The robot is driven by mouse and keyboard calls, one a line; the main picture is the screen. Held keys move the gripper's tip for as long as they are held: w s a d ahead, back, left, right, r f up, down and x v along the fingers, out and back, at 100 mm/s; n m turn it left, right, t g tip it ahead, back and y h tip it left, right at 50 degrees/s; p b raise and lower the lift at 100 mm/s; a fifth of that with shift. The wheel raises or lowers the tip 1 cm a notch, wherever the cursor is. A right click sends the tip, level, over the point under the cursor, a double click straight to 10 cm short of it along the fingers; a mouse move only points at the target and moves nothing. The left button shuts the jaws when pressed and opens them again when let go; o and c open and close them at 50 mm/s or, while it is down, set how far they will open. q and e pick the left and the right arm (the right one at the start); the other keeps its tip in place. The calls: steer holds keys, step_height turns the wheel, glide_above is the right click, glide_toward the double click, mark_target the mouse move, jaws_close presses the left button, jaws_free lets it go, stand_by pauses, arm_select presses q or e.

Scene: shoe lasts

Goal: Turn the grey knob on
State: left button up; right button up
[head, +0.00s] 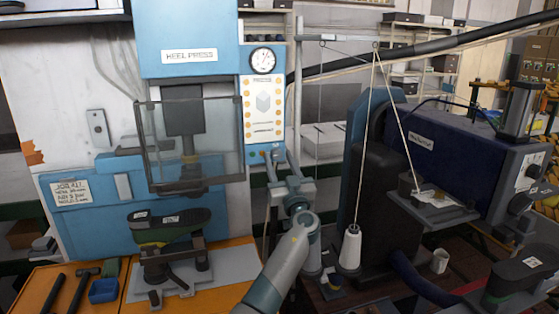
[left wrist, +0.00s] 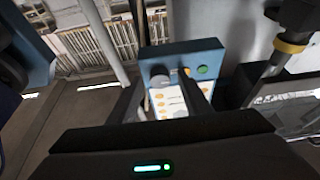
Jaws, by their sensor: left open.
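The grey knob (left wrist: 160,79) shows in the left wrist view, dark grey on the blue end of the press control panel (left wrist: 150,55), beside a green button (left wrist: 203,70). My left gripper (left wrist: 164,88) is open, its two fingers on either side of the knob; I cannot tell whether they touch it. In the head view my left gripper (head: 278,155) is at the lower end of the panel (head: 262,105), below the white label. There the knob is too small or hidden to make out. My right gripper is in neither view.
The heel press (head: 190,55) with its clear guard (head: 195,145) stands left of the panel. A shoe last (head: 165,228) is on a stand below it. A thin pole (head: 298,90) and a dark blue machine (head: 440,140) with thread and a white cone (head: 350,250) stand to the right.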

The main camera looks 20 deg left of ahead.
arm_select(q)
steer(key=c, duration=1)
steer(key=shift+c, duration=0.2)
